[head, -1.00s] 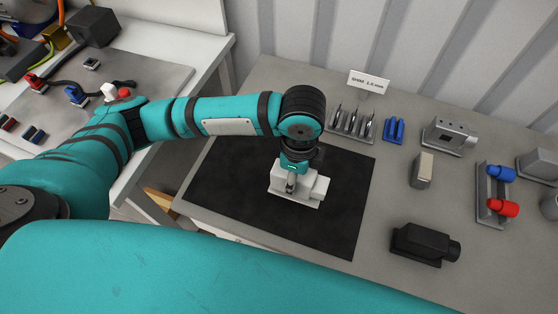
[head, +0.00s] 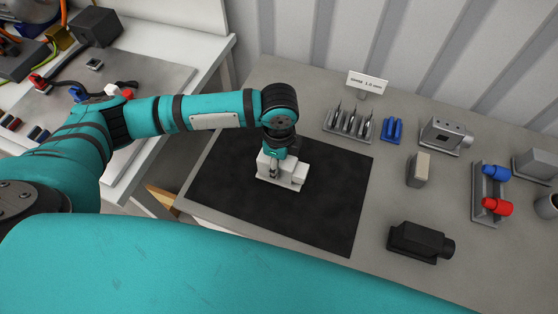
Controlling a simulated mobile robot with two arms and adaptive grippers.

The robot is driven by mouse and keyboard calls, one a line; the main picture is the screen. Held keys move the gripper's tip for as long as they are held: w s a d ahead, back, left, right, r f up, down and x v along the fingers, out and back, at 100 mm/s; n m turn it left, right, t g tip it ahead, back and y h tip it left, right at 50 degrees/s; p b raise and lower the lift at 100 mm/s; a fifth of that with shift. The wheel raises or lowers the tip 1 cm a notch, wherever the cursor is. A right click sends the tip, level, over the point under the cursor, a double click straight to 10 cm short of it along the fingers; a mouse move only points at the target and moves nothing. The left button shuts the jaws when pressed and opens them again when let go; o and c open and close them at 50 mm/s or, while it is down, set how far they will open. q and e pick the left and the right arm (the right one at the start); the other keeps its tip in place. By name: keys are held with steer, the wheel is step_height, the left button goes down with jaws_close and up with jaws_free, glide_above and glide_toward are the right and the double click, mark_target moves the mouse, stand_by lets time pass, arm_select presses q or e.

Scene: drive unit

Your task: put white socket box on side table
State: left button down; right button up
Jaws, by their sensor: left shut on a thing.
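A white socket box (head: 294,176) is over the black mat on the grey side table (head: 410,107). My left gripper (head: 274,170) points down from above and is shut on the white socket box. The arm hides part of the box's back. I cannot tell whether the box touches the mat or hangs just above it. My right gripper is not in view.
The black mat (head: 310,220) is otherwise bare. A tool rack (head: 348,124), blue clips (head: 391,130), a grey metal housing (head: 446,136), a beige block (head: 418,170), a black motor-like part (head: 418,243) and a red-and-blue connector holder (head: 486,185) stand to the right.

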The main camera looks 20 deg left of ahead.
arm_select(q)
steer(key=c, duration=0.7)
jaws_free()
step_height(320, 180, up, 12)
steer(key=shift+f+b, duration=0.2)
steer(key=shift+b, duration=0.4)
steer(key=shift+r, duration=0.3)
steer(key=shift+f, duration=0.1)
